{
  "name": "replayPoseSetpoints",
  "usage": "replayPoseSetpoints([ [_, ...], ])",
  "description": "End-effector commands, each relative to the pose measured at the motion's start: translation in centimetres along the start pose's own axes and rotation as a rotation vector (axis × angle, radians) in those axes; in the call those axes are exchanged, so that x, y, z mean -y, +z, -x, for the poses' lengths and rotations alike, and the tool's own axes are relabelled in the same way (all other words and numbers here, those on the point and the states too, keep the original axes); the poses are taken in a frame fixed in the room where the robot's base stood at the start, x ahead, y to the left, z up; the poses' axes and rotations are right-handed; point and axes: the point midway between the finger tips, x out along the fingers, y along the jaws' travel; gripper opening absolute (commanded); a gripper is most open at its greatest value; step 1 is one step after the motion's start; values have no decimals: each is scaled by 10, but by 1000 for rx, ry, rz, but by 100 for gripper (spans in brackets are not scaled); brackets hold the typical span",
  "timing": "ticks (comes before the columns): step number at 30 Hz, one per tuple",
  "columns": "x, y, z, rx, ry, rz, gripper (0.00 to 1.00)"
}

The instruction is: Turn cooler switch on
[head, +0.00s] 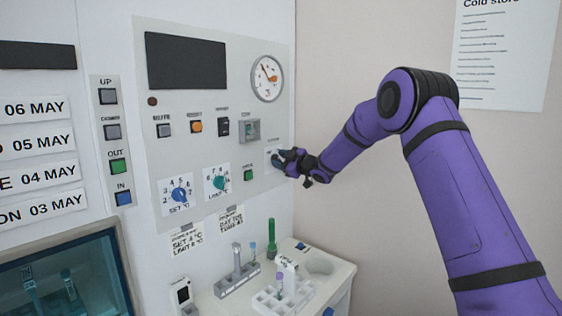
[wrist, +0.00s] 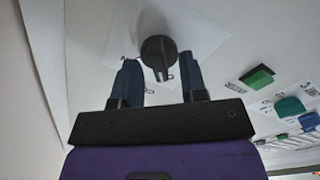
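The cooler switch is a dark round knob (wrist: 158,52) on a white label plate (wrist: 205,38) in the wrist view. In the head view its plate (head: 269,153) is at the right edge of the grey control panel, and my fingers mostly hide the knob. My gripper (head: 281,159) is at this plate, reaching in from the right. In the wrist view the two blue fingers of my gripper (wrist: 160,66) stand apart, one on each side of the knob. Gaps show between fingers and knob, so it is open around the switch. The knob's setting is not readable.
The panel also bears a blue dial (head: 180,195), a teal dial (head: 218,183), a green button (head: 248,175), an orange button (head: 196,126) and a round gauge (head: 267,78). Below stands a bench with a tube rack (head: 283,296). A wall is close on the right.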

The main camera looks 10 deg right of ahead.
Motion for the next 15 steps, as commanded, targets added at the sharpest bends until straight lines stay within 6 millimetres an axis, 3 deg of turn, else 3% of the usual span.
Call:
replayPoseSetpoints([
  [1, 0, 0, 0, 0, 0, 0, 39],
  [6, 0, 0, 0, 0, 0, 0, 0],
  [15, 0, 0, 0, 0, 0, -14, 0],
])
